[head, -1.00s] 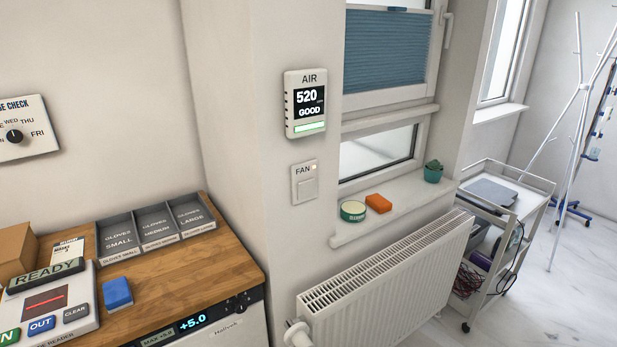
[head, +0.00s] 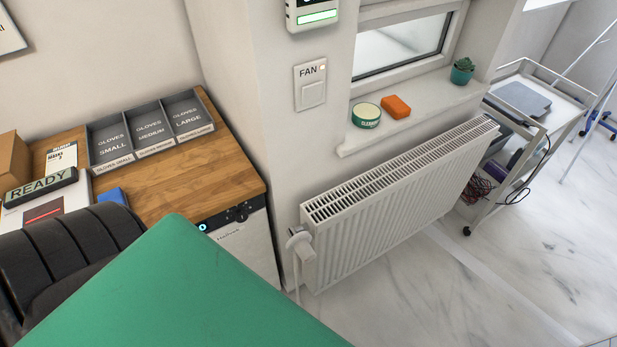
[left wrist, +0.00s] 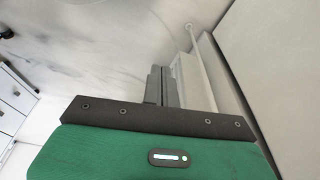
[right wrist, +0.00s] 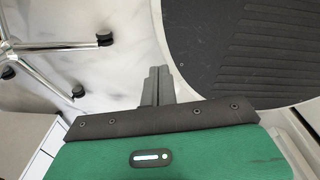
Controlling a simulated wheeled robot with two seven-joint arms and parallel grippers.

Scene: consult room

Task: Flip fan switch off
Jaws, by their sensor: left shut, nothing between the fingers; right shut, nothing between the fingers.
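The fan switch (head: 312,94) is a white plate labelled FAN on the wall pillar, with a square rocker and a small lit orange light at its upper right. My left arm's green link covers the bottom left of the head view, below and apart from the switch; its fingers do not show there. My left gripper (left wrist: 160,84) is shut and empty in the left wrist view, close to a white upright surface. My right gripper (right wrist: 156,84) is shut and empty in the right wrist view, above the floor. The switch is in neither wrist view.
A white radiator (head: 400,204) stands below the sill, right of the switch. A green tin (head: 366,115) and an orange block (head: 396,106) lie on the sill. The wooden counter (head: 225,165) with glove trays is at left. A trolley (head: 545,120) stands at right.

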